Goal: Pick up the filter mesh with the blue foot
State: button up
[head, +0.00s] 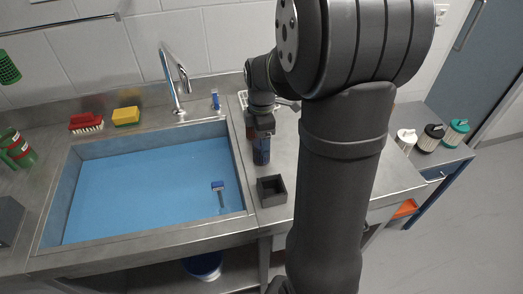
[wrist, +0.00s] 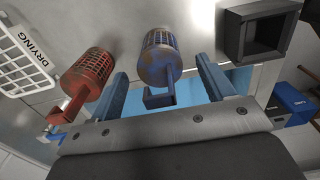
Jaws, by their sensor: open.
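The filter mesh with the blue foot (wrist: 160,58) is a worn blue-brown cage with a blue L-shaped foot, at the middle top of the wrist view. A similar mesh with a red foot (wrist: 88,75) stands to its left. My gripper (wrist: 160,72) is open, its two blue fingers on either side of the blue-footed mesh. The left finger lies between the two meshes. I cannot tell whether the fingers touch the mesh. In the head view my gripper (head: 262,134) is low over the counter right of the sink; a dark blue shape there is partly hidden.
A dark open box (head: 271,190) stands close by on the counter, also in the wrist view (wrist: 258,32). A white DRYING rack (wrist: 22,62) lies left of the red mesh. The blue sink (head: 140,190) holds a brush (head: 218,187). Several canisters stand far right.

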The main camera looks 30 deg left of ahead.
notch_tip(320, 180, down, 2)
jog(key=shift+f, duration=0.2)
jog(key=c, duration=1.1)
jog(key=shift+o, duration=0.2)
jog(key=shift+r, duration=0.15)
